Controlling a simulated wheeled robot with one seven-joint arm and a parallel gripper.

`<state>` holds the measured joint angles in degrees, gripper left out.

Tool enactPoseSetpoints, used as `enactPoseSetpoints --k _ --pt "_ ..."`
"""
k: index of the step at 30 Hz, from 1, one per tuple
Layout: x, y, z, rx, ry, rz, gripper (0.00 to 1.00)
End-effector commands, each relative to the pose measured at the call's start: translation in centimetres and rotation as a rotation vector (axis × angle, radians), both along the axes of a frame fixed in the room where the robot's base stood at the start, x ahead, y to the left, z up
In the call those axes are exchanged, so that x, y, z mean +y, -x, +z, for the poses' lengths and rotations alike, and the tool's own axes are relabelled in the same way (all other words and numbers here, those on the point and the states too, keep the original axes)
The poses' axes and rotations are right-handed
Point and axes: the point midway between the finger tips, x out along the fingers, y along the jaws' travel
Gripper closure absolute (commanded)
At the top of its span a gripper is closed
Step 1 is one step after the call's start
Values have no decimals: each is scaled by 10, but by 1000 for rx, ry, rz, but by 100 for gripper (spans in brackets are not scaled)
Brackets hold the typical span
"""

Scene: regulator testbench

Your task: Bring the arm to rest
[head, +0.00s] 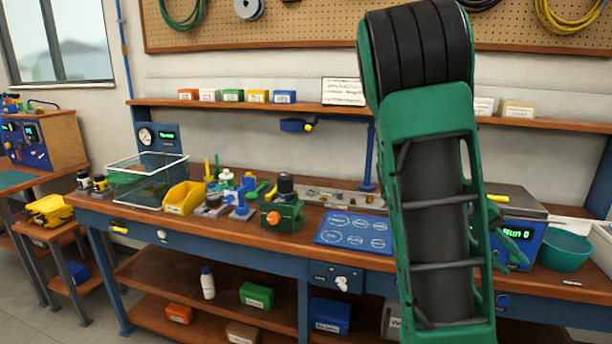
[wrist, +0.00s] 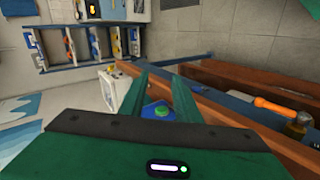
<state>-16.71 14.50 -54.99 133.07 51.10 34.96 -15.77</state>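My arm, green with black bands, stands raised and large at the right of the head view, in front of the workbench (head: 240,232). In the wrist view my gripper (wrist: 152,84) shows two green fingers with a gap between them, open and holding nothing. A blue box with a green button (wrist: 160,111) shows through the gap, apart from the fingers. In the head view most of the gripper is hidden behind the arm; only green parts show at the arm's right edge.
The bench carries a clear bin (head: 147,182), a yellow bin (head: 184,197), a green-and-orange regulator part (head: 282,216), a blue mat (head: 355,231), a display unit (head: 524,240) and a teal bowl (head: 565,251). A shelf (head: 230,104) runs behind. An orange-handled hammer (wrist: 280,110) lies at right in the wrist view.

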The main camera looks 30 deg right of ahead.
Motion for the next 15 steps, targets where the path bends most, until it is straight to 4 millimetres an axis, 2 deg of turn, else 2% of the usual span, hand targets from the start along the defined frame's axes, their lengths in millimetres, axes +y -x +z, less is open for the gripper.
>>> enactPoseSetpoints --k 1,3,6,10,15 --pt "11 -1 -16 -55 -71 4 71" --pt "30 -6 -35 -121 -162 17 71" --pt "60 -16 -52 -211 -282 40 71" --pt "103 -28 -62 -317 -423 82 71" --pt "161 -37 -58 -430 -575 157 71"
